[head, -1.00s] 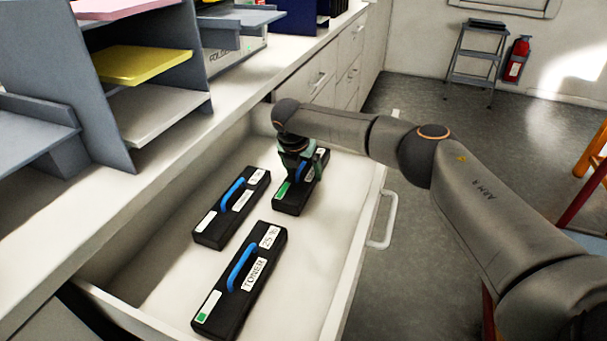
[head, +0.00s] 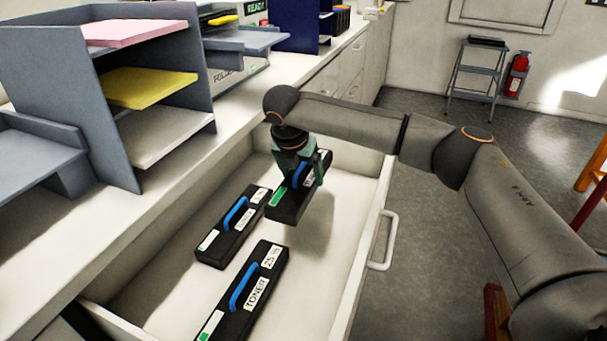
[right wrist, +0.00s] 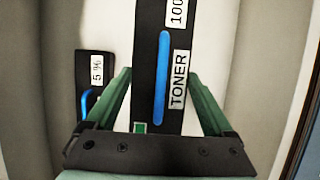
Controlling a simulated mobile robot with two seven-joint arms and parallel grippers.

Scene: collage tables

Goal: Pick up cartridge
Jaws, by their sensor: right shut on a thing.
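My right gripper (head: 302,168) is shut on a black toner cartridge (head: 286,207) with a blue handle and holds it up above the drawer floor, at the far end of the open drawer. In the right wrist view this cartridge (right wrist: 148,50) lies between the green fingers and its labels read TONER and 100. A second cartridge (head: 225,246) lies on the drawer floor to the left; it also shows in the right wrist view (right wrist: 93,66) with a 5 % label. A third cartridge (head: 262,285), labelled TONER 25 %, lies nearest. My left gripper is not in view.
The open white drawer (head: 362,262) has a handle (head: 388,240) on its front. The counter above it bears a grey paper organiser (head: 105,130) with pink and yellow sheets. A step stool (head: 475,80) and a fire extinguisher (head: 516,74) are by the far wall.

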